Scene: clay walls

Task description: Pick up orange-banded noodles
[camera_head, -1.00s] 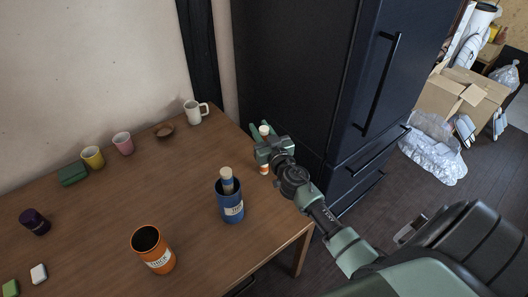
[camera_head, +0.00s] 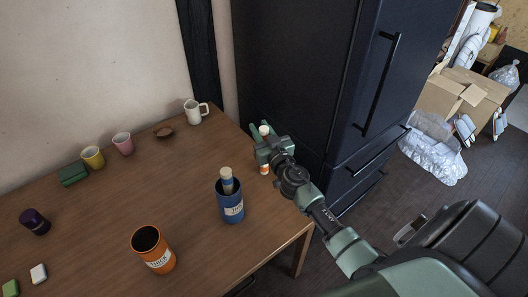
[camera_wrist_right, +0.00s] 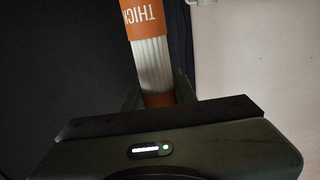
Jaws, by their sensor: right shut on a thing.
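The orange-banded noodles (camera_head: 264,169) are a pale upright bundle with an orange band. My right gripper (camera_head: 263,142) is shut on them near the table's right end, beside the dark fridge. The pale top shows above the gripper and the band below it. In the right wrist view the noodles (camera_wrist_right: 153,62) show pale ridged strands and an orange band with white letters. Their end at the gripper is partly hidden there. My left gripper is in neither view.
On the wooden table (camera_head: 185,195) stand an open orange canister (camera_head: 155,257) and a blue canister (camera_head: 230,206) with a blue-banded bundle (camera_head: 227,180) in it. A white mug (camera_head: 194,113), a small brown bowl (camera_head: 164,131) and cups line the back. The dark fridge (camera_head: 300,80) stands close behind.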

